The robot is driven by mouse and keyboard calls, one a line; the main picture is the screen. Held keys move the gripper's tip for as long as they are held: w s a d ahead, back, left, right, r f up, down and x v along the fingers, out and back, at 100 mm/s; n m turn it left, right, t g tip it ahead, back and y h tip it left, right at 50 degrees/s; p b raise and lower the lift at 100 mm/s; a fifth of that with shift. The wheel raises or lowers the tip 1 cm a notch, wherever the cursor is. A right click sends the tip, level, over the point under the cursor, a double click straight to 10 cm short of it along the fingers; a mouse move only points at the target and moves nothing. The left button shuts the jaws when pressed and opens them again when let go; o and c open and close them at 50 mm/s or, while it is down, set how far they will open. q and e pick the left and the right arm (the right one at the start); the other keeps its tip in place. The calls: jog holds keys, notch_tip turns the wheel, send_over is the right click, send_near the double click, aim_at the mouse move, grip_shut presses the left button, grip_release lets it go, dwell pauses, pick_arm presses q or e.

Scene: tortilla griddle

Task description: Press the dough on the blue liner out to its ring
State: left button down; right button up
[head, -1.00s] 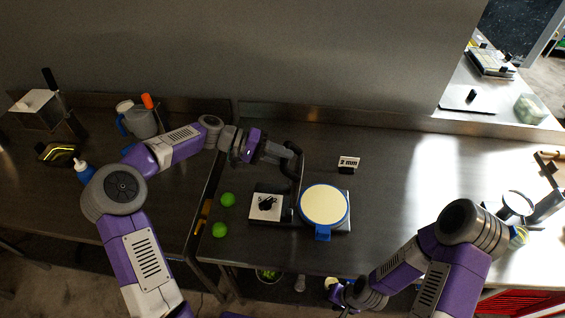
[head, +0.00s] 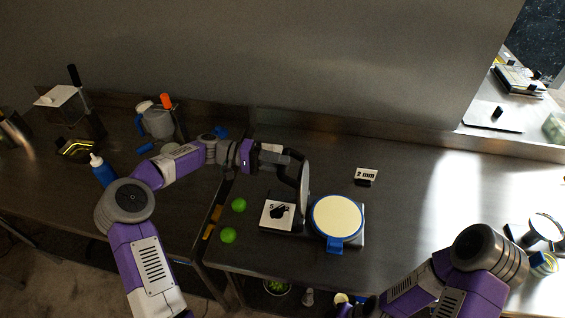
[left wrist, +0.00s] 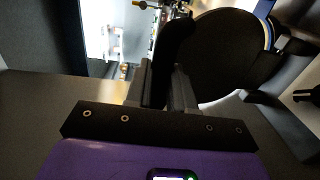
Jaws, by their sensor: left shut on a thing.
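The blue liner (head: 334,243) lies on the press base (head: 361,235), its tab pointing to the near side. A flat, pale round surface (head: 338,215) fills most of it inside a blue rim. I cannot clearly tell dough from liner face there. The press's round dark lid (head: 304,186) stands raised, nearly edge-on, left of the liner; it also shows in the left wrist view (left wrist: 225,60). My left gripper (head: 288,157) is shut on the press's black handle (left wrist: 172,50). My right gripper is mostly cut off at the bottom edge of the head view, its jaws unclear.
A white card (head: 270,222) with a dark mark lies left of the press. Two green balls (head: 238,205) lie farther left. A "2 mm" sign (head: 366,174) stands behind the press. A jug (head: 156,120) and bottle (head: 103,172) are far left.

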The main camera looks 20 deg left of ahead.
pick_arm(q)
jog(key=c, duration=1.4)
grip_release()
jog(key=shift+w+a+r, duration=0.15)
jog(key=shift+a, duration=0.45)
jog(key=o, duration=0.4)
jog(key=shift+s+a, duration=0.3)
jog(key=shift+a, duration=0.25)
jog(key=shift+o, duration=0.2)
jog(key=a, duration=0.6)
jog(key=shift+a+r, duration=0.15)
jog(key=shift+a, duration=0.15)
pick_arm(e)
jog(key=shift+s+a, duration=0.1)
jog(key=shift+a, duration=0.2)
pick_arm(q)
jog(key=shift+s, duration=0.1)
